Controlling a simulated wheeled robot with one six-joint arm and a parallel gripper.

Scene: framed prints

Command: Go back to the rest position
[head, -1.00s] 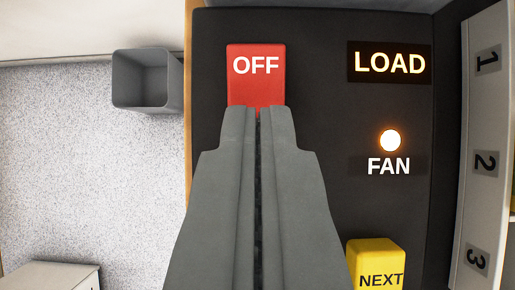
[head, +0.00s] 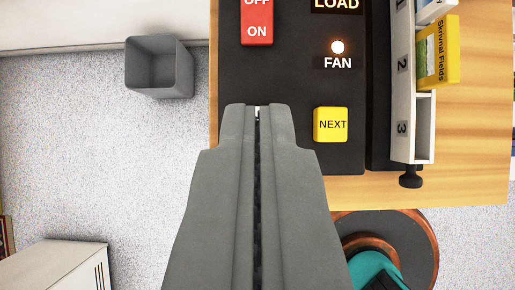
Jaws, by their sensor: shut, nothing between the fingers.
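My gripper (head: 257,108) is shut and empty, its two grey fingers pressed together. It shows over the left edge of a black control panel (head: 285,85) on a wooden table. A red switch (head: 257,22) marked OFF and ON lies beyond the fingertips, apart from them. A yellow NEXT button (head: 331,125) is to the right of the fingertips. A round lamp (head: 338,47) above the FAN label is lit. The LOAD sign (head: 337,5) is lit and partly cut off by the top of the view.
A white rack (head: 402,120) numbered 1 to 3 stands at the right with a yellow book (head: 438,52). The wooden table (head: 470,150) extends right. A round stool (head: 410,240) is below it. A grey bin (head: 160,68) and a pale cabinet (head: 55,268) stand on the floor at left.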

